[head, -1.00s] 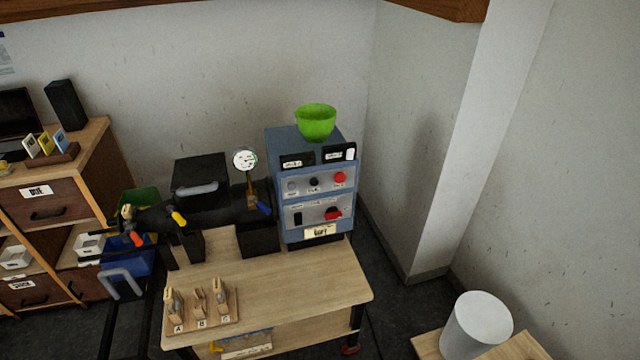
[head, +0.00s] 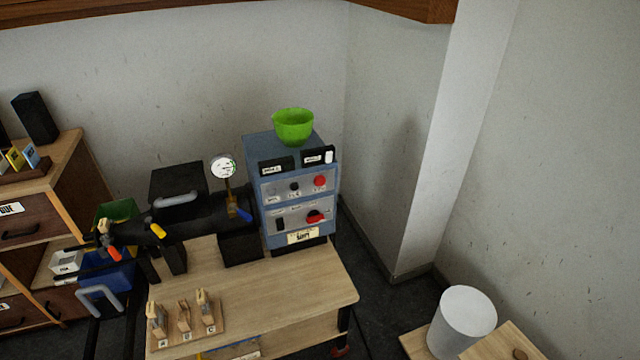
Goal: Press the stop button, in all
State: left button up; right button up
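A blue-grey control cabinet (head: 252,165) stands at the back right of a wooden table. Its front has two light panels. The upper panel carries a round red button (head: 319,181) at its right, with a small black knob (head: 294,187) beside it. The lower panel carries a larger red control (head: 315,216) and a black switch (head: 280,224). The panel lettering is too small to read, so I cannot tell which red control is marked stop. Neither of my grippers shows in the head view.
A green bowl (head: 293,125) sits on the cabinet. Left of it are a black pipe with coloured handles (head: 190,217) and a round gauge (head: 223,167). A wooden block stand (head: 190,334) is at the table's front left. The table's front right (head: 300,290) is clear. A white cylinder (head: 465,318) stands at lower right.

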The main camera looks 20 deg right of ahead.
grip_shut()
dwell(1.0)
